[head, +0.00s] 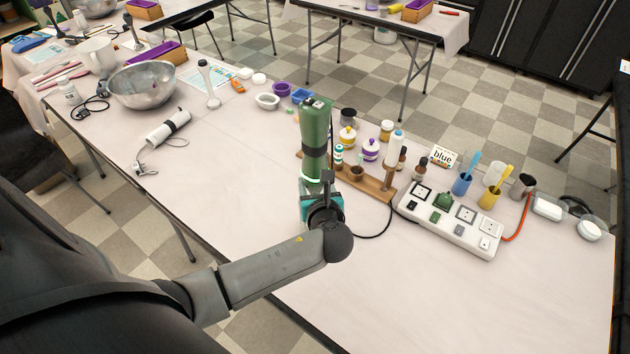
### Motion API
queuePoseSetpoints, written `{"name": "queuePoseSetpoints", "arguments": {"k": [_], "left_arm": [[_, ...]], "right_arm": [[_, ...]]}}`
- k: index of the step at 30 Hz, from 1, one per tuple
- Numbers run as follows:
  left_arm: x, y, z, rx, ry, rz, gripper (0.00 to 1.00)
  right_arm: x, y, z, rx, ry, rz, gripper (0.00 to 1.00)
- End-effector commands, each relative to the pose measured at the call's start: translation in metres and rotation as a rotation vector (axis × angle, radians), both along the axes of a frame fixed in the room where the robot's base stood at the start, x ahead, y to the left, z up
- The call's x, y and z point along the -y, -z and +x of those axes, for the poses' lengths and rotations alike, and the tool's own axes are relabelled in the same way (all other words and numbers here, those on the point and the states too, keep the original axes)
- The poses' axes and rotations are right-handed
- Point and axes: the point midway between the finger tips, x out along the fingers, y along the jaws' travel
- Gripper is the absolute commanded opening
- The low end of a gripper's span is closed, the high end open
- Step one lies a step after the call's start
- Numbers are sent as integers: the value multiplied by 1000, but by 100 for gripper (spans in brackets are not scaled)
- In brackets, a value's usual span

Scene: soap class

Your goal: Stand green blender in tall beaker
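The green blender (315,125), a stick blender with a dark band round its body, is upright near the middle of the head view. My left gripper (322,203), with teal sides, is at its lower end and appears shut on it. The fingertips and the blender's lower shaft are hidden behind my wrist. A white jug with a handle (97,57) stands at the far left of the table; I cannot tell whether it is the tall beaker. My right gripper is not in view.
A steel bowl (146,85) and a white stick blender (166,127) are on the left. A wooden rack (376,188) with bottles is just behind the green blender. A white power strip (450,221) with a green plug lies right. The front table is mostly clear.

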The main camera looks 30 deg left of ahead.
Motion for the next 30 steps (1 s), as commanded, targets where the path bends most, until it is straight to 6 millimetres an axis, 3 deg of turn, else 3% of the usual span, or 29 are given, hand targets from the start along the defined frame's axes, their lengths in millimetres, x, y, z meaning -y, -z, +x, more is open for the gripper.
{"name": "queuePoseSetpoints", "arguments": {"k": [21, 30], "left_arm": [[0, 29, 2, 8, 0, 1, 0], [0, 32, 2, 8, 0, 1, 0]], "right_arm": [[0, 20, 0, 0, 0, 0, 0], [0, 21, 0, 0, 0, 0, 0]]}}
